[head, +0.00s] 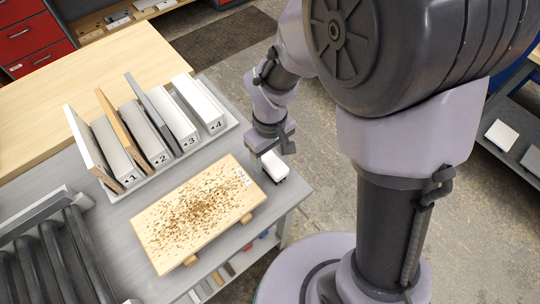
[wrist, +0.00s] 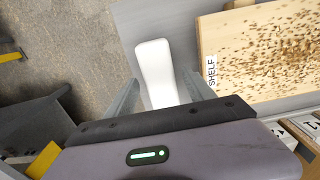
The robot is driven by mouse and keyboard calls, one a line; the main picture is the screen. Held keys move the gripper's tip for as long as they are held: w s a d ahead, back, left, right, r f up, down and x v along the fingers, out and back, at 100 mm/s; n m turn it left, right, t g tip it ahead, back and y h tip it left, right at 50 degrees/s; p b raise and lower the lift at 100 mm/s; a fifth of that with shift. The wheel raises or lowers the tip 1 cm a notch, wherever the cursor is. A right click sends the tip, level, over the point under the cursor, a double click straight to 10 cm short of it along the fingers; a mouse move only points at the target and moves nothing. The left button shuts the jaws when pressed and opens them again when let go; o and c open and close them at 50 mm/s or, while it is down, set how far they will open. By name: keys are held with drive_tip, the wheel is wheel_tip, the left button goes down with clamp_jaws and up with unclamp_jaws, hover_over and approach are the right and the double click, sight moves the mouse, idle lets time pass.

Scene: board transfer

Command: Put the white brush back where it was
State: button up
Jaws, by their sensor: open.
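The white brush (head: 275,166) lies at the right corner of the grey table, beside the speckled board; some dark shows along its lower edge. In the wrist view the brush (wrist: 154,62) reaches from between my fingers out past them. My gripper (head: 273,150) is over the brush, pointing down. In the wrist view my gripper (wrist: 157,92) is open, with one finger on each side of the brush's near end. I cannot tell how far the fingertips are above the table.
A wooden board (head: 190,215) with brown specks and a label reading SHELF lies close beside the brush, on wooden supports. A rack (head: 228,121) with numbered slots and upright panels stands behind it. Black rollers (head: 62,260) are at left. The table edge is near the brush.

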wheel_tip(320, 180, up, 11)
drive_tip(key=p, duration=0.4)
wheel_tip(320, 180, up, 11)
drive_tip(key=m+t+y, duration=0.2)
drive_tip(key=m+t, duration=0.1)
drive_tip(key=m, duration=0.4)
hover_over(270, 158)
drive_tip(key=s+d, duration=0.6)
drive_tip(key=s+r+m+t, duration=0.2)
drive_tip(key=s+r+m, duration=0.1)
drive_tip(key=s+m, duration=0.1)
drive_tip(key=shift+s+d+r+t, duration=0.15)
drive_tip(key=shift+s+d+t, duration=0.25)
drive_tip(key=shift+s, duration=0.3)
